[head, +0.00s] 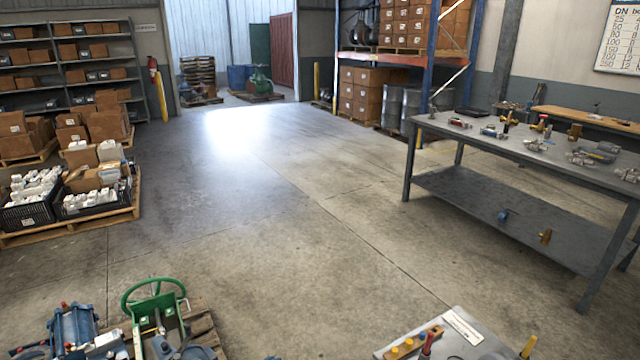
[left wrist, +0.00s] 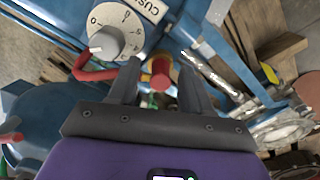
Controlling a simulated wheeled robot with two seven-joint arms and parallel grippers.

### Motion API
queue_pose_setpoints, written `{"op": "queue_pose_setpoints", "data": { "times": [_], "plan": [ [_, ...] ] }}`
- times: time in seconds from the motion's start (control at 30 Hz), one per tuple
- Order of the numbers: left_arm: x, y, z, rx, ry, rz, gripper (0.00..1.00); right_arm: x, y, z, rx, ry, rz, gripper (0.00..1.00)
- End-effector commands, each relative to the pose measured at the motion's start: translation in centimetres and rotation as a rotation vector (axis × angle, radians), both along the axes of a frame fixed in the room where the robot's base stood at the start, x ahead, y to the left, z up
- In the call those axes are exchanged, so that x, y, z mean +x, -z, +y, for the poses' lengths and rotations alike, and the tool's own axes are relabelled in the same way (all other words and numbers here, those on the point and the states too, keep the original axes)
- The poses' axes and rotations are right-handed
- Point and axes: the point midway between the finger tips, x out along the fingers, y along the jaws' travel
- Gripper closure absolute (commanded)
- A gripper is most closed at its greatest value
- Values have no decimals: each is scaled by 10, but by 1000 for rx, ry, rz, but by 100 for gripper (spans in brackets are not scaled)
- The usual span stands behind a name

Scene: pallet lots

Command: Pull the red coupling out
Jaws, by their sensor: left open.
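In the left wrist view my left gripper (left wrist: 161,68) is open, its two dark fingers pointing at blue equipment. A short red cylindrical part with a yellowish end (left wrist: 160,73) shows between the fingertips; it looks like the red coupling. I cannot tell whether the fingers touch it. A bent red bar (left wrist: 92,74) lies left of the fingers, under a white numbered dial (left wrist: 115,30) with a grey knob. In the head view the blue equipment (head: 73,328) stands on a pallet at bottom left. Neither gripper shows in the head view.
A green handwheel valve (head: 155,300) shares the pallet (head: 200,325). A grey table (head: 470,345) with tools is at bottom right. A steel workbench (head: 520,150) with fittings stands at right. Crates (head: 75,205) are at left. The middle floor is clear.

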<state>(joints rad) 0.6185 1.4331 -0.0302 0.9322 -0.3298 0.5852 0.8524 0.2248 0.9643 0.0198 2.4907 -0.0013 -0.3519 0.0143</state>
Motion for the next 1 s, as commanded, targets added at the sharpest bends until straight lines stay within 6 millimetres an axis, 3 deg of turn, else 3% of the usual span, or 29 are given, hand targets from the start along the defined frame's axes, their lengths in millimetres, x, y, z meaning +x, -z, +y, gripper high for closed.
{"op": "queue_pose_setpoints", "data": {
  "times": [0.47, 0.77, 1.0],
  "plan": [
    [-1, 0, 1, 0, 0, 1, 51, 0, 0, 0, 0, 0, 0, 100],
    [0, 0, 0, 0, 0, 0, 97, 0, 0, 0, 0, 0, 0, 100],
    [0, 0, 0, 0, 0, 0, 100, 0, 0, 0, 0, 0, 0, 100]
  ]
}}
